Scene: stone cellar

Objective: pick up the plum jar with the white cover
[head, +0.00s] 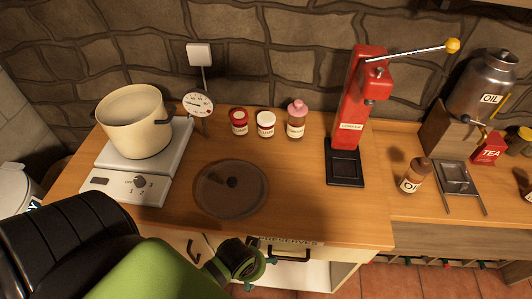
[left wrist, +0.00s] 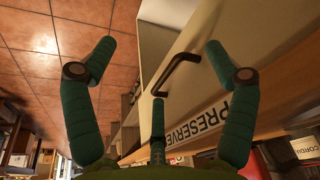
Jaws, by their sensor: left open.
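A small jar with a white cover (head: 265,124) and a pale label stands upright on the wooden counter (head: 300,205), near the wall. It is the middle one of three in a row; its label is too small to read. A red-lidded jar (head: 239,122) is to its left and a pink-capped bottle (head: 297,120) to its right. My left gripper (head: 243,265) is low in front of the counter edge, well short of the jars. In the left wrist view my left gripper (left wrist: 158,75) is open and empty, facing a cabinet handle (left wrist: 175,70). The right gripper is not in view.
A cream pot (head: 137,125) sits on a white scale-like stove (head: 125,187) at left. A round dark plate (head: 231,188) lies between the counter's front and the jars. A red lever press (head: 355,110) stands to the right.

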